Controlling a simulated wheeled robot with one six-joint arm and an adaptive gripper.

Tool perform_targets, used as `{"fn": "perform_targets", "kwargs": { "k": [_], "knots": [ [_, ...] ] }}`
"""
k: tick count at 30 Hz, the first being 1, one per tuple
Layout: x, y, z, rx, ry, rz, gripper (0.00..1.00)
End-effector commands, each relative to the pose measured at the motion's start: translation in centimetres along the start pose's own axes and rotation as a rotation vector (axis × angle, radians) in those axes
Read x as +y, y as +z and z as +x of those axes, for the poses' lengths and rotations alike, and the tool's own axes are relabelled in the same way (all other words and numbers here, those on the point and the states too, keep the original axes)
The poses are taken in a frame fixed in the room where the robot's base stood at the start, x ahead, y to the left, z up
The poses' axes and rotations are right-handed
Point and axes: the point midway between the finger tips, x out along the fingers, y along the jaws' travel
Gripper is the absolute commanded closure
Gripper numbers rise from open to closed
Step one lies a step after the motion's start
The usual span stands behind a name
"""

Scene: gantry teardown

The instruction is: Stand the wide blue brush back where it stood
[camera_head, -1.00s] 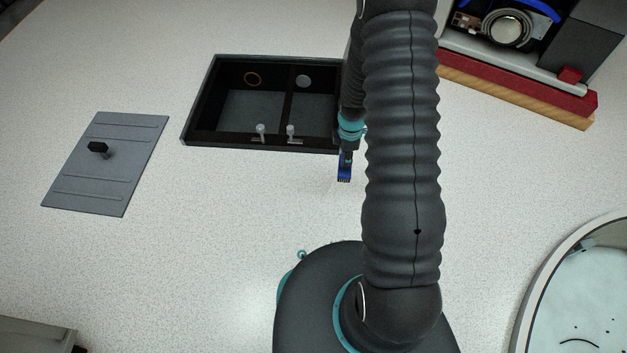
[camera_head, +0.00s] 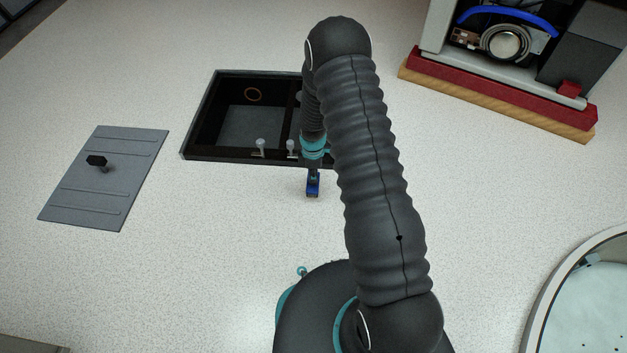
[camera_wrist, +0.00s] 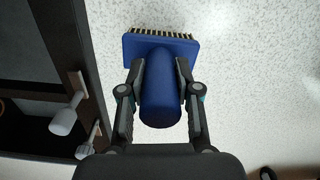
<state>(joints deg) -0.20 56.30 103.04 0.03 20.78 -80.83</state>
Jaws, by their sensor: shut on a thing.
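The wide blue brush (camera_wrist: 160,105) is in my gripper (camera_wrist: 159,85), its round handle between the two fingers. In the wrist view its wide head with pale bristles points to the top of the picture, over the speckled surface. In the head view the brush (camera_head: 313,184) shows small below my gripper (camera_head: 313,170), just in front of the dark two-compartment box. I cannot tell whether the bristles touch the surface. The place where the brush stood cannot be made out.
The dark open box (camera_head: 200,158) has two pale-knobbed latches on its front edge and a ring inside. A grey lid plate (camera_head: 105,180) lies at left. A machine on a red and wooden base (camera_head: 500,97) stands at upper right. A round basin (camera_head: 580,290) is at lower right.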

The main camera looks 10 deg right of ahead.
Motion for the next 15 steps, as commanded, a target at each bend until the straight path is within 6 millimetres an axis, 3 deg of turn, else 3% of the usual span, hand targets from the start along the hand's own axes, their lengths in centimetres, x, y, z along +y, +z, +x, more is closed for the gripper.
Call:
{"fn": "perform_targets", "kwargs": {
  "k": [7,15],
  "knots": [
    [-0.1,0.0,3.4,0.000,-0.002,0.000,1.00],
    [0.0,0.0,3.5,0.000,0.000,0.000,1.00]
  ]
}}
